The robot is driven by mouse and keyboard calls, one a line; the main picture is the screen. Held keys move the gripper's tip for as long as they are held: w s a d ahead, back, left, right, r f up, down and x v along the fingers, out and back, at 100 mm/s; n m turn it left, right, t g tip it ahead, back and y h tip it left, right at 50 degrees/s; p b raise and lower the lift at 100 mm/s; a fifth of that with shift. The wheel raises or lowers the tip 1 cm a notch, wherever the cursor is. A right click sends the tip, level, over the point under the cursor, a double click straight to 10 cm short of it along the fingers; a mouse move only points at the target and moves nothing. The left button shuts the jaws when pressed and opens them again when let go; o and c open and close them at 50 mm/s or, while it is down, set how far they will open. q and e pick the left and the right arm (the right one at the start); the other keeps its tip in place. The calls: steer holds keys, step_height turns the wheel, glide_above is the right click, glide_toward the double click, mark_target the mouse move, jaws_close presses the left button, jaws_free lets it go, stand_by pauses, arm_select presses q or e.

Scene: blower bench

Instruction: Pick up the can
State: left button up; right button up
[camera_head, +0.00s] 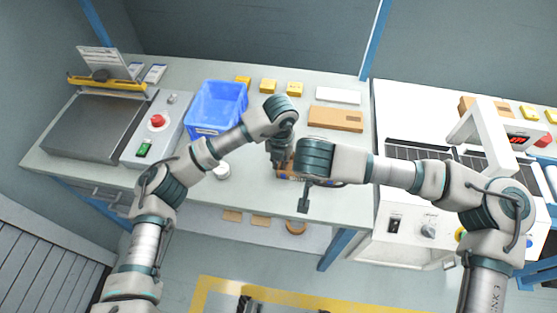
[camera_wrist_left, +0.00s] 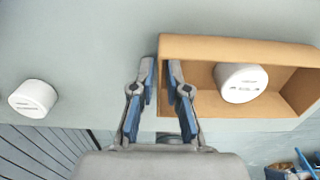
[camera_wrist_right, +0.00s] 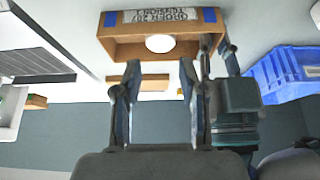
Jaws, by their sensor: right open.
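One white can (camera_head: 221,171) stands on the bench left of the grippers; it also shows in the left wrist view (camera_wrist_left: 33,98). A second white can (camera_wrist_left: 241,82) sits inside an open brown box (camera_wrist_left: 235,48); the right wrist view shows that can (camera_wrist_right: 160,43) and the box's label and blue tape (camera_wrist_right: 110,19). My left gripper (camera_wrist_left: 161,64) has its fingers on either side of the box's end wall, closed on it. My right gripper (camera_wrist_right: 159,72) is open and empty, facing the box. In the head view my wrists hide most of the box.
A blue bin (camera_head: 217,105) stands behind the loose can. A panel with a red button (camera_head: 157,121) is at the left. A flat brown carton (camera_head: 335,119) and several yellow blocks (camera_head: 267,86) lie at the back. A white machine (camera_head: 421,222) stands at the right.

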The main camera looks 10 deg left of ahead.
steer(key=shift+a, duration=0.3)
steer(key=o, duration=0.6)
steer(key=shift+s+a, duration=0.15)
steer(key=shift+o, duration=0.3)
steer(key=shift+s+r+n+y, duration=0.1)
steer(key=shift+s+n+y, duration=0.15)
steer(key=shift+n, duration=0.25)
steer(key=n, duration=0.1)
glide_above(304, 180)
steer(key=shift+t+y, duration=0.3)
steer(key=shift+y, duration=0.05)
steer(key=f, duration=0.4)
steer(key=shift+w+f, duration=0.25)
steer(key=shift+w, duration=0.1)
steer(key=shift+w+a+f, duration=0.1)
steer(key=shift+f, duration=0.15)
steer(key=shift+d+x, duration=0.1)
steer(key=shift+x, duration=1.15)
steer(key=shift+d+x, duration=0.15)
steer(key=shift+x, duration=1.05)
